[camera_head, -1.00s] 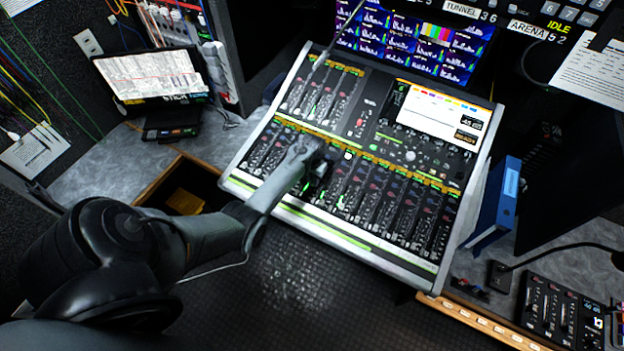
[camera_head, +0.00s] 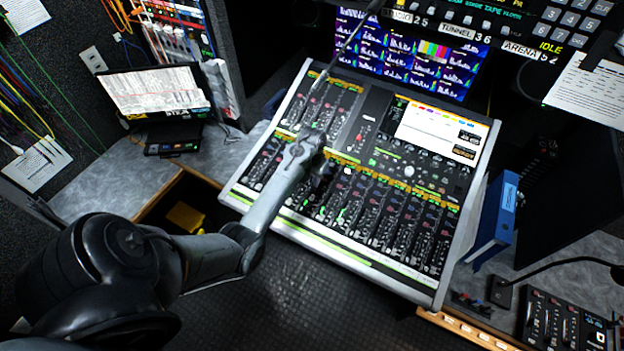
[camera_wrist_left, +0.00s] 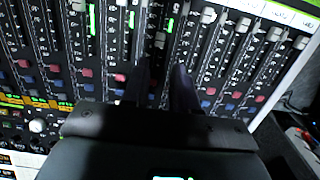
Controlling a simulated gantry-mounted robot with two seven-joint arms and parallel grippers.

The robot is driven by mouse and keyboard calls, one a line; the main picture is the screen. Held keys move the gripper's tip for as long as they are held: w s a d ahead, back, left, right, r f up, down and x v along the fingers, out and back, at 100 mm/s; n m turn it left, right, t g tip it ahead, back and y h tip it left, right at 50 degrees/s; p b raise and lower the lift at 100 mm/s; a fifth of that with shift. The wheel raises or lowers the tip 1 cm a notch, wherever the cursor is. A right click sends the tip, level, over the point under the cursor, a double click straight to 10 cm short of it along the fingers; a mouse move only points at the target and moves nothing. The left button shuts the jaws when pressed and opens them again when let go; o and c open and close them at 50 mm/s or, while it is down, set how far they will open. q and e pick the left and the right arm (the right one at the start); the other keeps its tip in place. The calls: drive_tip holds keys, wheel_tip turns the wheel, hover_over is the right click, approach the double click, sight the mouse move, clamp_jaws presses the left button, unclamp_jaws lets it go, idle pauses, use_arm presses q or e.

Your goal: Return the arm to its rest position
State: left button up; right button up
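My left arm (camera_head: 270,205) comes in from the left and reaches across the front of the mixing console (camera_head: 385,285). My left gripper (camera_head: 320,183) is dark and points down over the console's middle, at the upper part of the lower fader bank. In the left wrist view its two dark fingers (camera_wrist_left: 162,85) show a narrow gap between them, with console surface and nothing held in it. Fader caps and coloured buttons lie beyond the fingertips. I cannot tell whether the fingertips touch the panel. My right gripper is in neither view.
A monitor wall (camera_head: 405,50) stands behind the console, with a thin gooseneck (camera_head: 345,48) in front. A blue binder (camera_head: 495,222) stands at the right. A laptop-like screen (camera_head: 152,92) sits at the left, above an open drawer (camera_head: 150,212). A small control box (camera_head: 560,322) is lower right.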

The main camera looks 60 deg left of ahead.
use_arm(q)
drive_tip(key=shift+f, duration=0.1)
